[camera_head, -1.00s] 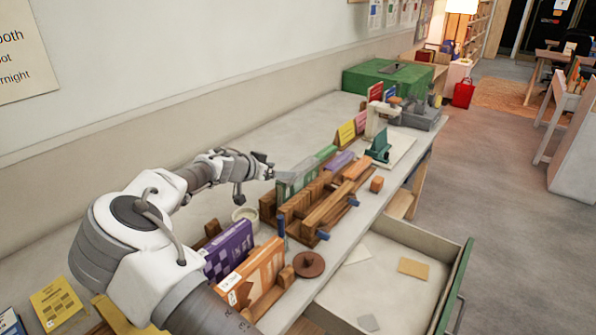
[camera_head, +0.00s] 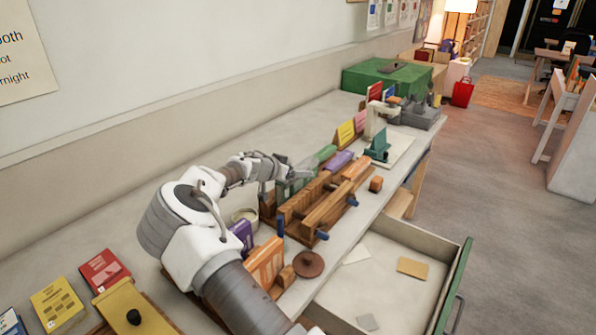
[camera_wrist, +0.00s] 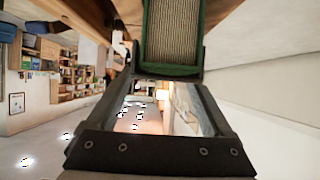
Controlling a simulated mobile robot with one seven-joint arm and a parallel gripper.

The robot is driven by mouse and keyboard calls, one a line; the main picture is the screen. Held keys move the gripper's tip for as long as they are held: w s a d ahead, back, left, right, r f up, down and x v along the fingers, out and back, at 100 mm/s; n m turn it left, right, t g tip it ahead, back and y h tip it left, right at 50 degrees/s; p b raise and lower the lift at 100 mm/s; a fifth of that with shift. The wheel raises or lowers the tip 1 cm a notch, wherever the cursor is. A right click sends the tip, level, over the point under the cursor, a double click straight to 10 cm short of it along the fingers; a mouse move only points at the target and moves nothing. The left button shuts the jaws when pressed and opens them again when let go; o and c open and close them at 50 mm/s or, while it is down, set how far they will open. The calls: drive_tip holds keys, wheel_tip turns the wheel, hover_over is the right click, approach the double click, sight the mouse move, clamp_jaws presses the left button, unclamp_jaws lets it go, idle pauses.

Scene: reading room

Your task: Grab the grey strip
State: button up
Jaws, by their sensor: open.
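A pale grey, partly see-through strip (camera_head: 304,167) stands above the green book (camera_head: 290,188) in the wooden press, by the wall side of the bench. My gripper (camera_head: 284,168) is right beside the strip, at about its height. In the wrist view, the gripper (camera_wrist: 166,78) is open, its dark fingers spread. The green book's page edges (camera_wrist: 173,35) show close ahead at the top, and a greyish patch that may be the strip (camera_wrist: 186,104) shows between the fingers. I cannot tell whether the fingers touch it.
The wooden press (camera_head: 325,205) with its blue-ended handles fills the bench below my gripper. A round pale pot (camera_head: 245,215) stands close under the arm. An open drawer (camera_head: 455,275) sticks out in front. Purple and orange books stand near my forearm.

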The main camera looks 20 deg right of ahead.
clamp_jaws()
drive_tip(key=shift+r, duration=0.15)
